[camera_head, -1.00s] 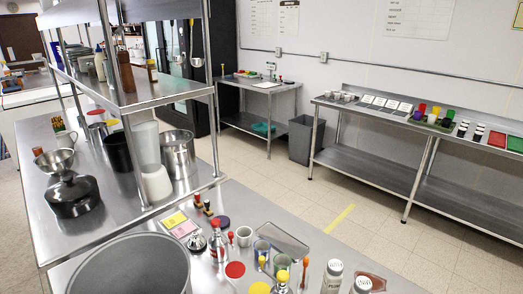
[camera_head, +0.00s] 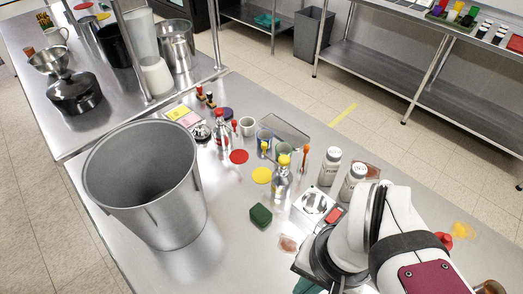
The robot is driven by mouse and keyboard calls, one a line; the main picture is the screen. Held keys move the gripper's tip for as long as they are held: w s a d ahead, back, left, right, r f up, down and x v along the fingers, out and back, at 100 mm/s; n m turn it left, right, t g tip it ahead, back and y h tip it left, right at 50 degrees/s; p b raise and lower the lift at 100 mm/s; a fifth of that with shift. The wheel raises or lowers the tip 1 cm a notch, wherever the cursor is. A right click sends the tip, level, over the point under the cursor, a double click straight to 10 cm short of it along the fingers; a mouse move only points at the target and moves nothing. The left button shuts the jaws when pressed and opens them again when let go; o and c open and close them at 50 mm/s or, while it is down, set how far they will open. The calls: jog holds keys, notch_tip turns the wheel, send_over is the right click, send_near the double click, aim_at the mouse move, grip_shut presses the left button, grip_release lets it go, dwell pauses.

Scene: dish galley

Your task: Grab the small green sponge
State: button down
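A small dark green block, which looks like the sponge (camera_head: 261,215), lies on the steel counter (camera_head: 228,262) in the head view. It is right of the large grey bucket and in front of the yellow disc. My white and grey arm comes in at the bottom right. The dark end of the arm, with my gripper (camera_head: 322,258), is right of and nearer than the sponge, apart from it. The fingertips cannot be made out, so I cannot tell whether they are open.
The large grey bucket (camera_head: 146,185) stands left of the sponge. A silver bottle with a yellow top (camera_head: 281,181) stands close behind it. Bare counter lies in front of the sponge.

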grip_release()
jog(key=n+t+h, duration=0.9)
jog(key=n+h, duration=0.3)
jog(key=n, duration=2)
send_near(259, 215)
jog(key=shift+n+t+y, duration=0.3)
jog(key=shift+t, duration=0.1)
jog(key=x, duration=1.1)
jog(key=shift+s+d, duration=0.2)
jog(key=shift+s, duration=0.05)
